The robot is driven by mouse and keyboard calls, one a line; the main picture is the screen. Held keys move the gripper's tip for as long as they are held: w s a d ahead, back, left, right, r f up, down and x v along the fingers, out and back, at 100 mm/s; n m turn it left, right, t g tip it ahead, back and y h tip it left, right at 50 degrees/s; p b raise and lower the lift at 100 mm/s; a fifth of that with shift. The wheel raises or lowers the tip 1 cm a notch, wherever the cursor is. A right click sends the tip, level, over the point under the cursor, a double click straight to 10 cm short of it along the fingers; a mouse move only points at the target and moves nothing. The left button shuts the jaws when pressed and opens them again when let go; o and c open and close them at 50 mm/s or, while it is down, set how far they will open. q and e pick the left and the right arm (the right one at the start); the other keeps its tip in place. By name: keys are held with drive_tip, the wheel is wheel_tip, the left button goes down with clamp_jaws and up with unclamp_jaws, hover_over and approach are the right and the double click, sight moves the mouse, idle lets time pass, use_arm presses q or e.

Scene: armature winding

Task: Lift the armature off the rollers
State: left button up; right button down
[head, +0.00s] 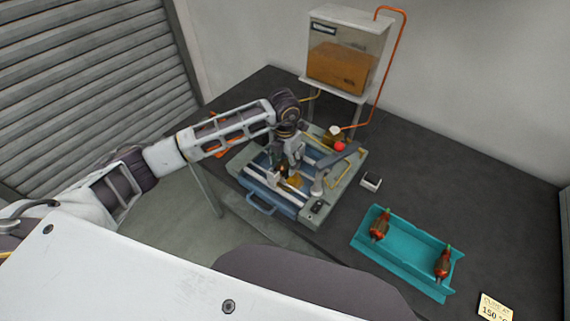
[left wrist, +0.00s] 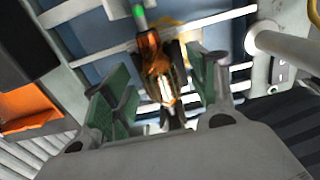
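The armature (left wrist: 160,72), copper-coloured with a dark body and a green-tipped end, is over the blue machine (head: 263,191) with pale rails. In the head view only a small orange-gold part (head: 295,181) shows beside my gripper, which hides the rest. My left gripper (head: 287,175) points down into the machine from above. In the left wrist view its green-padded fingers (left wrist: 165,90) stand apart on either side of the armature, with narrow gaps visible. The rollers under the armature cannot be made out clearly. My right gripper is not in view.
A teal tray (head: 405,255) at the right holds two similar armatures. A clear tank (head: 345,50) on a stand is behind the machine, with an orange pipe (head: 402,50). A grey post (head: 319,183) stands close to my gripper. The dark table (head: 450,180) is clear behind the tray.

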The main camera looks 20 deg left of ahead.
sight(285, 160)
use_arm(q)
clamp_jaws()
drive_tip(key=shift+r, duration=0.1)
drive_tip(key=shift+r+b, duration=0.95)
drive_tip(key=shift+r, duration=4)
